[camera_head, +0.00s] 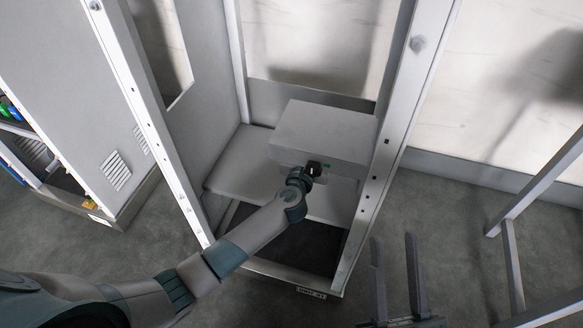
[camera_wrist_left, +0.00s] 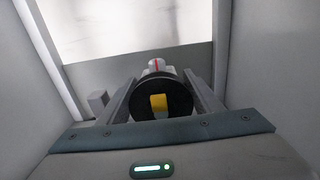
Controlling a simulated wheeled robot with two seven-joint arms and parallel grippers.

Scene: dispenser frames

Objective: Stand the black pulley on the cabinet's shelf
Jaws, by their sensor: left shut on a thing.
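The black pulley (camera_wrist_left: 178,96) is a round disc with a yellow centre, seen face-on in the left wrist view. My left gripper (camera_wrist_left: 160,102) is shut on it, one grey finger at each side. A pale shelf board (camera_head: 238,166) lies lower in the cabinet. My right gripper (camera_head: 396,262) is open and empty, outside the cabinet at the front right.
In the left wrist view a white part with a red stripe (camera_wrist_left: 156,66) stands behind the pulley, and a small grey block (camera_wrist_left: 97,101) is left of it. Cabinet posts (camera_head: 385,150) flank my left arm. A grey frame (camera_head: 513,250) stands at right.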

